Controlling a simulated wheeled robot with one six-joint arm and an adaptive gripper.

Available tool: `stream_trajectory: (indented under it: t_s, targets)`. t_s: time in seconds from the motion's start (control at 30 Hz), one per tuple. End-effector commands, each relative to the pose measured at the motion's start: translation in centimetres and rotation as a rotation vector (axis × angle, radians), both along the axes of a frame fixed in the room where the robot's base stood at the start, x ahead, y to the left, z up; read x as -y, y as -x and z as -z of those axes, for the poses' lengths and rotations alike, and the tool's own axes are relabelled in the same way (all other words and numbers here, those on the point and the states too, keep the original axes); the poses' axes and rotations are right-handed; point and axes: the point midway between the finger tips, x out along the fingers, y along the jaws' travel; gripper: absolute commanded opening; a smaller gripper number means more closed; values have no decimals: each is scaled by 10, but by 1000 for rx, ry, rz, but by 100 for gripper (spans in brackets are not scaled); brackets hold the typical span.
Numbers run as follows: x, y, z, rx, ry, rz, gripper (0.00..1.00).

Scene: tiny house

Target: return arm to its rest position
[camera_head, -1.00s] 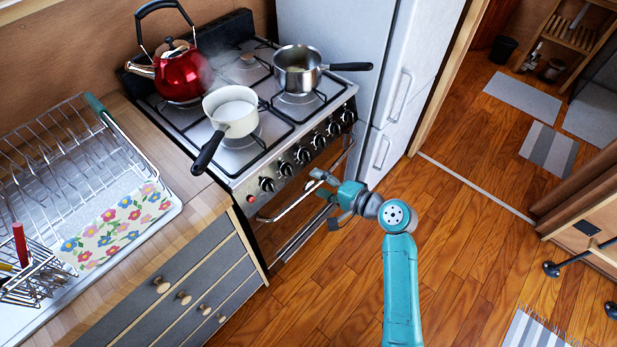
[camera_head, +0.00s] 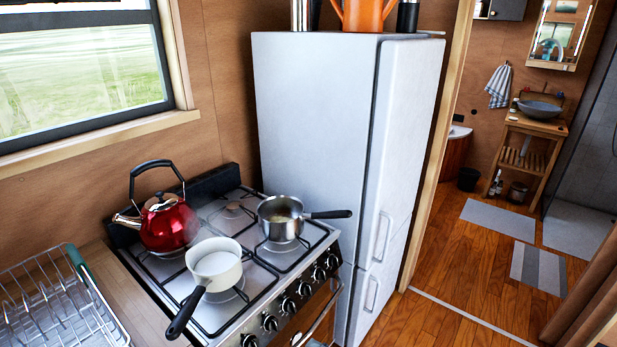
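My arm and gripper are not in the head view now. The view shows a gas stove (camera_head: 262,268) with a red kettle (camera_head: 168,224) at its back left. A white saucepan (camera_head: 214,264) with a black handle stands at the front left of the hob, and it holds something white. A steel saucepan (camera_head: 281,219) stands at the right of the hob, its black handle pointing right toward the fridge.
A tall white fridge (camera_head: 312,125) stands right of the stove, with an orange pot (camera_head: 363,14) on top. A wire dish rack (camera_head: 58,300) is at the lower left. Wooden floor (camera_head: 440,278) is open at the right, leading through a doorway to a bathroom with a sink (camera_head: 540,110).

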Motion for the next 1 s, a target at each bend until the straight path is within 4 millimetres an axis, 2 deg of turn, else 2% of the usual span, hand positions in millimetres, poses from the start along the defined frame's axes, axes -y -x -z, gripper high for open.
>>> stream_trajectory:
  t_s: [0.03,0.2,0.33,0.5,0.77,1.0]
  targets:
    - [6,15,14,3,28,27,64]
    - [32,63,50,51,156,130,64]
    - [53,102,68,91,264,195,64]
    - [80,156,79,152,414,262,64]
    - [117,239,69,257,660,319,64]
    - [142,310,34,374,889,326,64]
